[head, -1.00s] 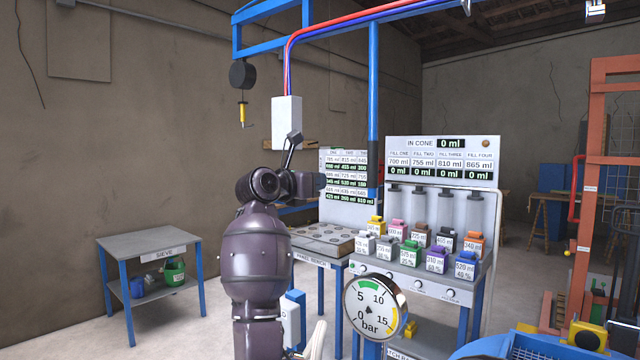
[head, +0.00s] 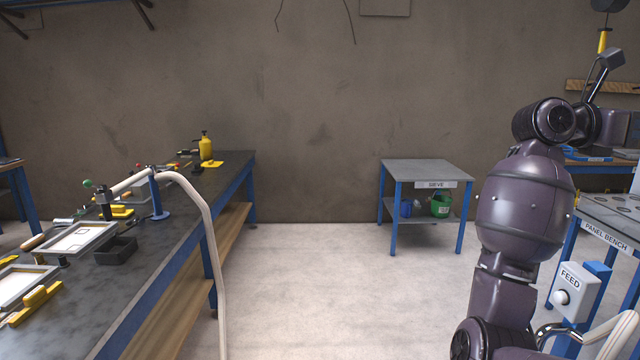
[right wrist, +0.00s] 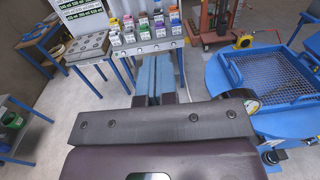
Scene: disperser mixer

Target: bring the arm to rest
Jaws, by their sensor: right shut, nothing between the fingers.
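My right arm (head: 525,200), dark purple, stands raised at the right of the head view, bent at the top with its end pointing away to the right. My right gripper (right wrist: 154,82) shows in the right wrist view. Its two blue fingers lie side by side, shut with nothing between them. They point toward the bench with coloured cartridges (right wrist: 145,45) and are apart from it. My left gripper is in neither view.
The sieve table (head: 428,168) stands by the back wall with open floor (head: 300,270) before it. A long workbench (head: 140,265) with frames and tools is at left. The panel bench (head: 605,228) is at right. The right wrist view shows a blue round vessel with a grid (right wrist: 285,75).

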